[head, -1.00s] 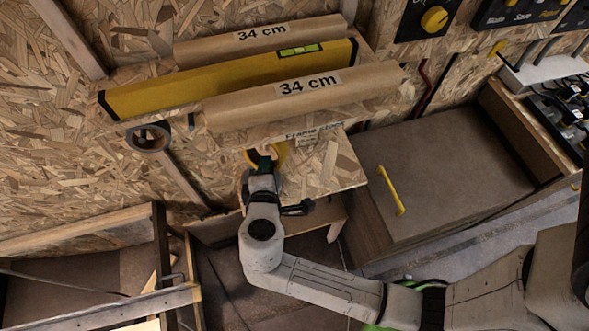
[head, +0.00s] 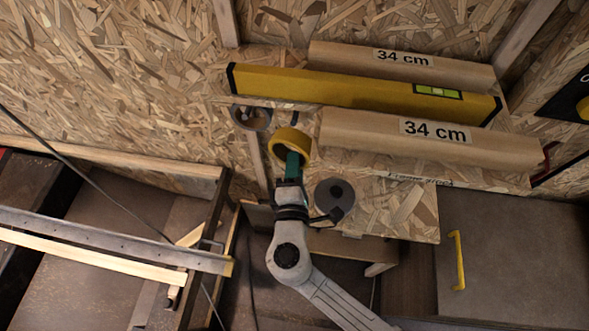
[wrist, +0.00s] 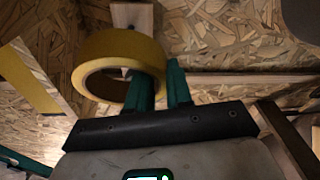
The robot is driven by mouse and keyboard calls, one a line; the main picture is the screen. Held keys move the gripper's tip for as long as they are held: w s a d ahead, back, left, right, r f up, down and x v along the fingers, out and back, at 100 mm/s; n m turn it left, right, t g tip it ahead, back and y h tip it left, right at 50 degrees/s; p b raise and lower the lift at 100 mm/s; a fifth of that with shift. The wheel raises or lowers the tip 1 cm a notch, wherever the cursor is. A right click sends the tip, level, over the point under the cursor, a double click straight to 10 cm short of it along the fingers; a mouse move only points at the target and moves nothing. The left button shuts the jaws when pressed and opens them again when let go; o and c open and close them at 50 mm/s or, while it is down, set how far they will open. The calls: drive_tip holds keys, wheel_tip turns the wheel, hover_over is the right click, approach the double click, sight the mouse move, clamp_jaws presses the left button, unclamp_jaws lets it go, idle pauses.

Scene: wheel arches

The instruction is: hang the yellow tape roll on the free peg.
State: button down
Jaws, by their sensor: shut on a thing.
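The yellow tape roll (head: 296,134) is held up by my gripper (head: 292,160), in front of the chipboard wall below the yellow level. In the wrist view the roll (wrist: 112,47) stands with its hole partly facing the camera. My green fingers (wrist: 160,80) are shut on its right side. A small dark peg (head: 295,118) appears just behind and above the roll in the head view; it looks bare. A grey-brown tape roll (head: 250,118) hangs to its left. I cannot tell whether the yellow roll touches the peg.
A dark round spool (head: 335,197) sits close to the right of my gripper. Above are the yellow level (head: 360,92) and two cardboard tubes, the nearer tube (head: 440,137) overhanging the right side. A chipboard shelf (head: 400,208) is at lower right. A wooden frame (head: 120,250) stands at left.

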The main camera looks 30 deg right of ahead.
drive_tip(key=d+b+x, duration=0.1)
drive_tip(key=b+x, duration=0.1)
drive_tip(key=x, duration=0.7)
drive_tip(key=shift+s+f, duration=0.2)
drive_tip(key=shift+f, duration=0.25)
idle(0.6)
idle(0.6)
drive_tip(key=c, duration=0.9)
unclamp_jaws()
drive_tip(key=shift+c, duration=0.2)
drive_tip(key=b+v, duration=0.1)
drive_tip(key=v, duration=0.9)
drive_tip(key=shift+s+a, duration=0.2)
drive_tip(key=shift+s, duration=0.15)
